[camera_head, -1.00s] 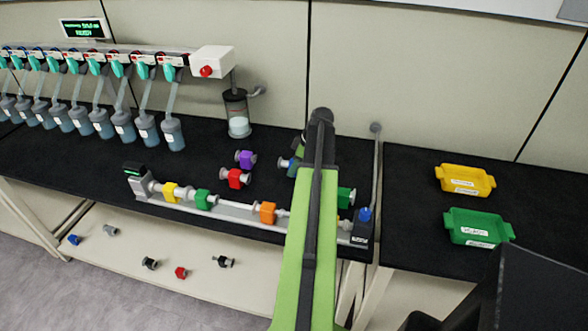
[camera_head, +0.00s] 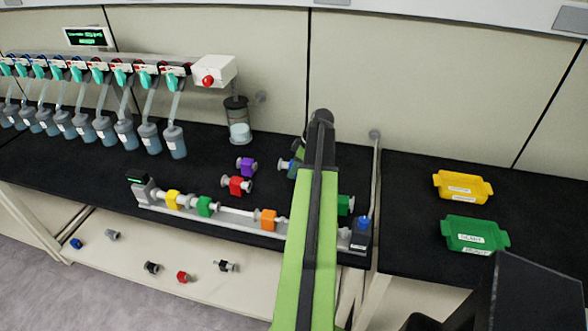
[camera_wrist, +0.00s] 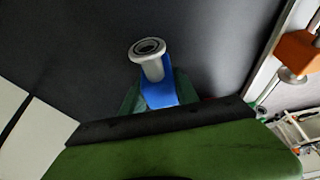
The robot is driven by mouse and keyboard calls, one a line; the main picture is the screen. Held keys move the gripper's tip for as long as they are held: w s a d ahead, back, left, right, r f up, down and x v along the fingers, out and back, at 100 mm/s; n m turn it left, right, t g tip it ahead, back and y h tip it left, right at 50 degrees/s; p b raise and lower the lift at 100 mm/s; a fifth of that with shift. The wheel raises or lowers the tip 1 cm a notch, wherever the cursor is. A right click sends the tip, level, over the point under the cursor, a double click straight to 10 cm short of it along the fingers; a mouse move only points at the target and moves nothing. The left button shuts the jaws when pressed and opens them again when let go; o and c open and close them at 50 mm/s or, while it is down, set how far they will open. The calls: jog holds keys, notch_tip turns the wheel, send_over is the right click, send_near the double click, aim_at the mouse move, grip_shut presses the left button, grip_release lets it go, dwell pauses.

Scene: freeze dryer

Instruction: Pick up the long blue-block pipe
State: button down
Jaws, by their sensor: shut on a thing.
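The blue-block pipe (camera_wrist: 158,90) is between the fingers of my gripper (camera_wrist: 160,98) in the wrist view. Its grey flanged end points away from the gripper, and its lower part is hidden by the gripper body. In the head view, part of the blue-block pipe (camera_head: 284,164) shows just left of my green arm, on or just above the black bench. The arm hides most of my gripper there. My gripper is shut on the pipe. I cannot tell whether the pipe is clear of the bench.
A rail (camera_head: 234,222) holds yellow, green and orange block pipes along the bench's front. Purple (camera_head: 246,164) and red (camera_head: 236,185) block pipes lie left of my arm. Yellow (camera_head: 462,187) and green (camera_head: 475,235) trays stand right. Several pipes lie on the lower shelf (camera_head: 200,255).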

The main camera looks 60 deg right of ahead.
jog(key=s+d+r+p, duration=0.2)
jog(key=s+r+p, duration=0.3)
jog(key=s, duration=0.6)
jog(key=shift+p+v, duration=0.35)
jog(key=shift+v, duration=0.7)
